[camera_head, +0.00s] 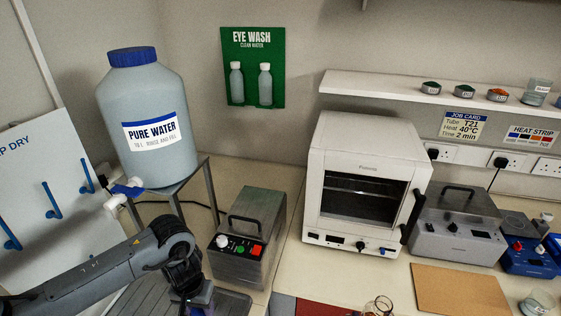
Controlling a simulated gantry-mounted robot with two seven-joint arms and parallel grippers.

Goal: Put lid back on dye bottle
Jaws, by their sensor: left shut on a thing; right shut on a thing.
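My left gripper (187,288) is low at the left, over the grey ribbed draining surface, and points down. My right gripper is not in view. No dye bottle or lid can be clearly made out. Some clear glassware (377,306) is cut off by the bottom edge at the middle.
A blue-capped pure water tank (150,95) stands on a frame behind my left arm. A grey box with buttons (247,237), a white oven (362,185), a steel unit (458,225) and a blue device (528,245) line the bench. A brown board (460,291) lies bare at front right.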

